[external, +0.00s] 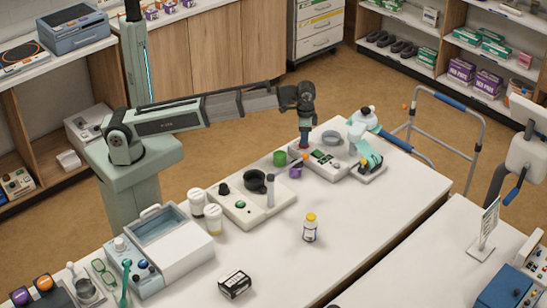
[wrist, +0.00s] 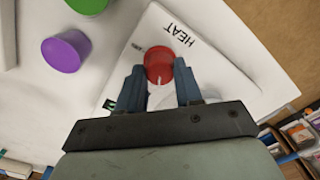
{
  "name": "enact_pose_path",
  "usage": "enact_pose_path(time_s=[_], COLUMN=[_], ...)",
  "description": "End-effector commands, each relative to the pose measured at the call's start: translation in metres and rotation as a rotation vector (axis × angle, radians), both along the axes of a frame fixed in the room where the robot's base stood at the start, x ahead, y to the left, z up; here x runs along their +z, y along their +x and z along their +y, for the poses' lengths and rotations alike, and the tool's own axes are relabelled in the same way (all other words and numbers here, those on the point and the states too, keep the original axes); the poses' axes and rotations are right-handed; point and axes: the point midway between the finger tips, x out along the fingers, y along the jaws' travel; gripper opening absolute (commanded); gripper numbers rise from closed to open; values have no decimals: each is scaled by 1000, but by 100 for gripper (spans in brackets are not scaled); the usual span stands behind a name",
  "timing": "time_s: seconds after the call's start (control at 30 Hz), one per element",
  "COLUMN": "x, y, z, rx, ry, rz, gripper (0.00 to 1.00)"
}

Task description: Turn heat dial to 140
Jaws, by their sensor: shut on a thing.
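The red heat dial (wrist: 158,66) sits on a white panel (wrist: 215,75) beside the printed word HEAT in the wrist view. My gripper (wrist: 160,84) has one finger on each side of the dial and is shut on it. A pale pointer mark shows on the dial's near side. The numbers around the dial are too small or hidden to read, so I cannot tell its setting. In the external view my gripper (external: 304,146) reaches down onto the left part of the white device, and the dial is mostly hidden there.
A green cup (external: 280,158) and a purple cup (external: 295,173) stand close to the left of the device. A teal-topped item (external: 369,157) and a grey round dish (external: 332,138) are to its right. A yellow-capped bottle (external: 310,230) stands nearer, with clear table around it.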

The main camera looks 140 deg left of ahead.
Motion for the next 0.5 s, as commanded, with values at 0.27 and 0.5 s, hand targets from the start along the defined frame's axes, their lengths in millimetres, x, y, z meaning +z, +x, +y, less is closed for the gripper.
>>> enact_pose_path(time_s=[0.27, 0.5], x=[0, 0], y=[0, 0], z=[0, 0], rx=[1, 1], ry=[0, 0], rz=[0, 0], gripper=[39, 60])
